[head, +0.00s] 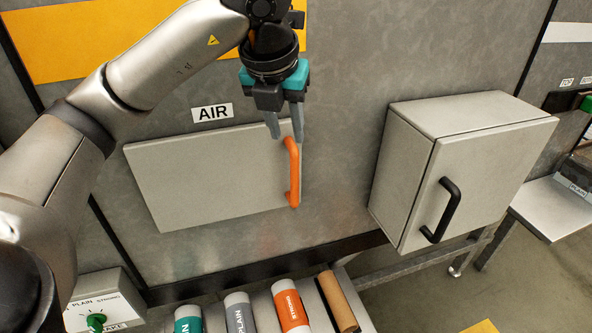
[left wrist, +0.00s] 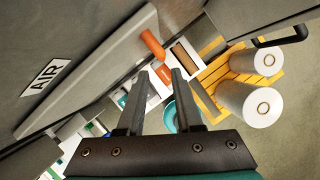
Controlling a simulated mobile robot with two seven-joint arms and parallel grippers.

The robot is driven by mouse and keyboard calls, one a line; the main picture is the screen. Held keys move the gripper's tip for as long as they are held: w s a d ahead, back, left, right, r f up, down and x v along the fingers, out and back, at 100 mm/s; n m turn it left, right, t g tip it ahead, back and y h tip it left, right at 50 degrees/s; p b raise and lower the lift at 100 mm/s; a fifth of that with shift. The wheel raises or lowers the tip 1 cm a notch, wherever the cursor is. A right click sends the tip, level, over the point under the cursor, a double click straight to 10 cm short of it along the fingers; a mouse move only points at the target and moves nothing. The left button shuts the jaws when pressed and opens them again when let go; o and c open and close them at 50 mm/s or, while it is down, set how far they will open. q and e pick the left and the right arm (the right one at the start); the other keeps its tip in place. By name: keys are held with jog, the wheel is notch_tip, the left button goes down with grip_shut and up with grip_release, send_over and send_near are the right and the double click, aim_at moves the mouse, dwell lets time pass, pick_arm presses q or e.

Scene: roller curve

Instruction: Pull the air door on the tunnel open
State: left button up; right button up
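The air door (head: 205,185) is a pale grey panel on the tunnel wall, under the AIR label (head: 212,112). It looks closed against the wall. An orange upright bar handle (head: 292,172) is at its right edge. My left gripper (head: 285,132) is open and empty, pointing down, with its fingertips at the handle's upper end. In the left wrist view the gripper (left wrist: 162,75) has its fingers spread, and the orange handle (left wrist: 152,44) shows just beyond the tips. I cannot tell whether a finger touches it. My right gripper is not in view.
A grey box (head: 470,165) with a black handle (head: 441,210) juts out at the right. Below the door are rollers with teal (head: 188,322), grey (head: 240,314) and orange (head: 290,307) sleeves. A green-knob selector (head: 96,322) stands at lower left.

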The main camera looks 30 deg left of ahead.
aim_at(296, 171)
pick_arm(q)
jog(key=p+x, duration=0.1)
jog(key=x, duration=1.2)
jog(key=shift+w+f, duration=0.1)
jog(key=shift+f, duration=0.3)
grip_shut()
jog(key=shift+r, duration=0.1)
dwell(0.5)
